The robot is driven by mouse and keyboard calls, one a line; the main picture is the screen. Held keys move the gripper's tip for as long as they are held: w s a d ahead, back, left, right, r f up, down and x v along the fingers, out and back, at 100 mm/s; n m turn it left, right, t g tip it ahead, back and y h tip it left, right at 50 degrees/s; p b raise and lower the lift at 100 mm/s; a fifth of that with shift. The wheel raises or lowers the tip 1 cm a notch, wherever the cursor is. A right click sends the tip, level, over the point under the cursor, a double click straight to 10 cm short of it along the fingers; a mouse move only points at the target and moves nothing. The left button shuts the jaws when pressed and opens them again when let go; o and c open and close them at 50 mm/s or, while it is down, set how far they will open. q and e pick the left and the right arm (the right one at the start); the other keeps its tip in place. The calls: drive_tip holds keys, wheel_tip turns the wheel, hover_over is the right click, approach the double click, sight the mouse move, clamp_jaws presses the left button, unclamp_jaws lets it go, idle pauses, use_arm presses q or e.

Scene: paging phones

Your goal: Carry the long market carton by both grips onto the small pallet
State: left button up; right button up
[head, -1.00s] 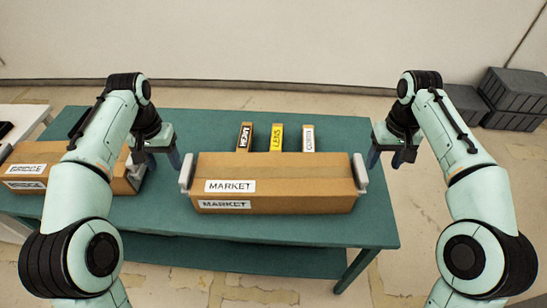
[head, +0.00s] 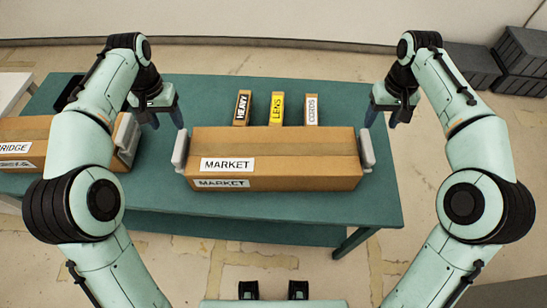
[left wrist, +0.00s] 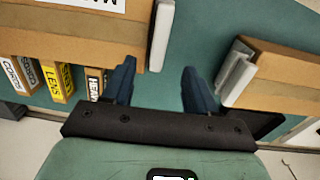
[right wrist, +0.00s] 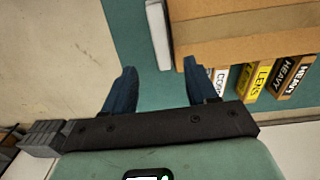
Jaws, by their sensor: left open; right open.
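The long market carton (head: 270,165) is a brown box with two MARKET labels, lying flat on the green table (head: 300,213). It has a pale grip at its left end (head: 180,150) and another at its right end (head: 367,150). My left gripper (head: 163,118) is open and empty near the carton's far left corner, apart from the left grip. My right gripper (head: 391,116) is open and empty near the far right corner, apart from the right grip. Both wrist views show a carton grip (left wrist: 160,35) (right wrist: 159,32) beyond the fingers, not between them. I cannot identify the small pallet.
A second carton labelled BRIDGE (head: 40,140) lies at the table's left, with a grip near my left arm. Small boxes labelled HEAVY (head: 243,107), LENS (head: 277,108) and CORDS (head: 311,109) lie behind the market carton. Dark crates (head: 520,65) stand on the floor at the far right.

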sight(179, 144)
use_arm(q)
wheel_tip(179, 144, down, 10)
drive_tip(key=shift+f, duration=0.2)
use_arm(e)
wheel_tip(179, 144, down, 10)
drive_tip(key=shift+f, duration=0.2)
use_arm(q)
drive_tip(key=shift+c, duration=0.3)
use_arm(e)
drive_tip(key=shift+c, duration=0.3)
use_arm(q)
clamp_jaws()
use_arm(e)
clamp_jaws()
use_arm(q)
drive_tip(key=shift+w+r, duration=0.1)
use_arm(e)
drive_tip(key=shift+w+r, duration=0.1)
